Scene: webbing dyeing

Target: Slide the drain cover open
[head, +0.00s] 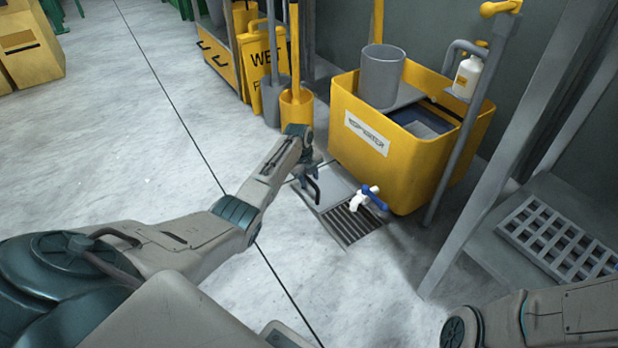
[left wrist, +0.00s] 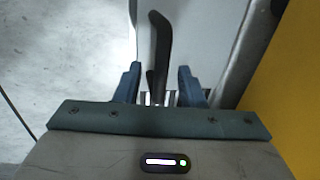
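The drain cover (head: 338,184) is a flat light grey plate on the floor in front of the yellow mop sink. It covers the far part of the drain, and the slotted grate (head: 352,222) shows at the near part. My left gripper (head: 309,180) points down over the cover's left part. In the left wrist view, a dark handle (left wrist: 158,45) stands on the pale cover (left wrist: 205,40). The open blue fingers of the left gripper (left wrist: 160,70) lie on either side of the handle, with a gap at each side. My right gripper is out of view; only its arm shows.
A grey post (head: 455,150) stands to the right. A mop bucket (head: 296,108) and a yellow sign (head: 262,75) stand behind. Floor at left is clear.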

